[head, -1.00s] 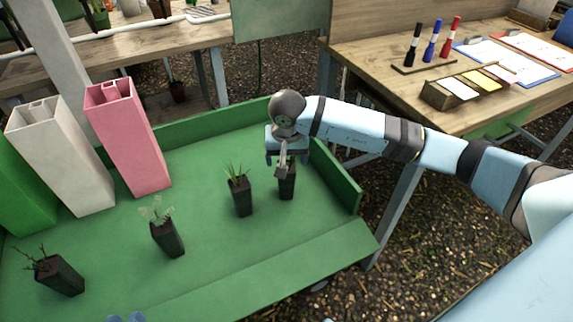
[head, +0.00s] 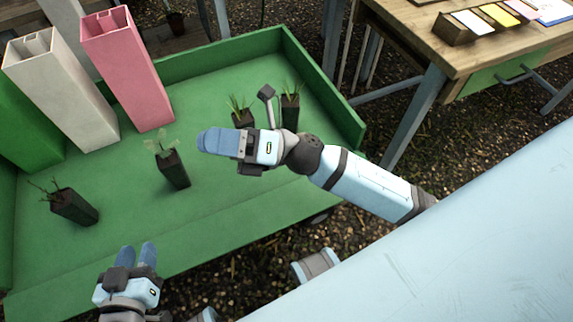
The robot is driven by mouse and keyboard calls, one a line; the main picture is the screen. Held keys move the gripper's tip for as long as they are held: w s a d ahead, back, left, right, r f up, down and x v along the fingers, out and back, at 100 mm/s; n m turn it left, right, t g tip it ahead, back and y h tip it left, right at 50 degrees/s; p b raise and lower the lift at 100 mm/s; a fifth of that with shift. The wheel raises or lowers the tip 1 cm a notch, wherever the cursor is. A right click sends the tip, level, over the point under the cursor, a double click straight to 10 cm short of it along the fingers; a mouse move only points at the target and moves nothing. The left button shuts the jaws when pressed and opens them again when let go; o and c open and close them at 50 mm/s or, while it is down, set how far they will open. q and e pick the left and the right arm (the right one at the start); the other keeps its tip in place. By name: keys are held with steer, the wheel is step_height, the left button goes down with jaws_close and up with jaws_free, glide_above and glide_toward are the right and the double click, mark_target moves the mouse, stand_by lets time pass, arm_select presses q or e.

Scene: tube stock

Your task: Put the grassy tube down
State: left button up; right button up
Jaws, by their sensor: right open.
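Two dark square tubes with grassy tufts stand upright on the green tray (head: 240,70). The right-hand grassy tube (head: 290,115) stands near the tray's right wall. The other grassy tube (head: 240,118) is just left of it, its lower part hidden behind my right gripper. My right gripper (head: 205,142) is open and empty, in front of the grassy tubes and pointing left; it is seen nearly edge-on. My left gripper (head: 138,255) is at the tray's front edge, its blue fingers apart and nothing between them.
A tube with a pale leafy plant (head: 172,170) stands mid-tray. A tube with a bare twiggy plant (head: 74,207) leans at the left. Tall pink (head: 130,75), white (head: 65,95) and green (head: 25,140) holders stand at the back left. A wooden bench (head: 440,50) is at the right.

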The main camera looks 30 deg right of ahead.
steer(key=s+d+f+n+t+h, duration=0.1)
steer(key=d+f+n+h, duration=0.2)
steer(key=n, duration=0.9)
steer(key=s+d+f+n+t+h, duration=0.2)
steer(key=f+n+h, duration=0.5)
steer(key=n, duration=0.5)
steer(key=s+d+f+n+t+h, duration=0.2)
steer(key=d+f+n+h, duration=0.3)
steer(key=n, duration=0.6)
steer(key=shift+s+f+n+h, duration=0.25)
steer(key=shift+f+n+h, duration=0.05)
steer(key=shift+n+h, duration=0.1)
arm_select(q)
steer(key=s+a+r+g+y+p, duration=0.1)
steer(key=r+p, duration=0.6)
steer(key=p, duration=0.9)
steer(key=s+a+r+g+y+p, duration=0.1)
steer(key=r+p, duration=0.6)
steer(key=p, duration=0.8)
steer(key=shift+s+a+r+p, duration=0.4)
steer(key=shift+s+a, duration=0.15)
steer(key=shift+a, duration=0.5)
arm_select(e)
steer(key=s+d+r+g+h, duration=0.1)
steer(key=d+r, duration=0.1)
steer(key=r, duration=0.5)
steer(key=s+d+r+g+h, duration=0.1)
steer(key=s+d+r, duration=0.1)
steer(key=r, duration=0.6)
